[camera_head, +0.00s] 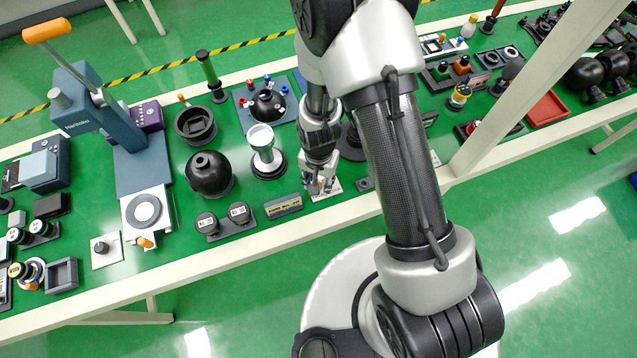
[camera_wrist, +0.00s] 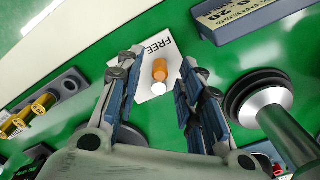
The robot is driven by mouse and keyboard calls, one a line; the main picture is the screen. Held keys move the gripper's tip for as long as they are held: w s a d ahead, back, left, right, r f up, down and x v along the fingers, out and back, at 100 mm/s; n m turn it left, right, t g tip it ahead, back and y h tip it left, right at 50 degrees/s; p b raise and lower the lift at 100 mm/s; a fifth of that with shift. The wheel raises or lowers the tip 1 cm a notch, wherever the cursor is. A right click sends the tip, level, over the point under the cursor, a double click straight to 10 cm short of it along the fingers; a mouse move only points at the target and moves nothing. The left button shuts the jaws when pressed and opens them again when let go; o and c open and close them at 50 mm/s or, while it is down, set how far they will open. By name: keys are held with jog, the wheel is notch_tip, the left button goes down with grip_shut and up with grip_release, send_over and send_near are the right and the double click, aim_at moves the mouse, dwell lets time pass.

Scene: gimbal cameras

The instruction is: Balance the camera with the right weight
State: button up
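My gripper (camera_wrist: 158,72) is open in the wrist view, its blue-padded fingers on either side of a small orange peg with a white end (camera_wrist: 160,71). The peg is on a white card marked FREE (camera_wrist: 149,48); finger contact cannot be told. In the head view my gripper (camera_head: 320,184) is low over the bench's near edge, by the card (camera_head: 331,190). Two dark round pieces with white labels (camera_head: 206,222) (camera_head: 239,213), possibly weights, sit on a dark holder to its left. A black ball-shaped unit (camera_head: 209,174) stands behind them. I cannot tell which object is the camera.
A labelled grey block (camera_head: 283,206) lies left of my gripper; it also shows in the wrist view (camera_wrist: 243,16). Gold cylinders (camera_wrist: 43,102) sit in a dark holder. A bench post (camera_head: 500,115) rises at right.

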jog(key=shift+f, duration=0.65)
jog(key=shift+c, duration=0.5)
grip_shut()
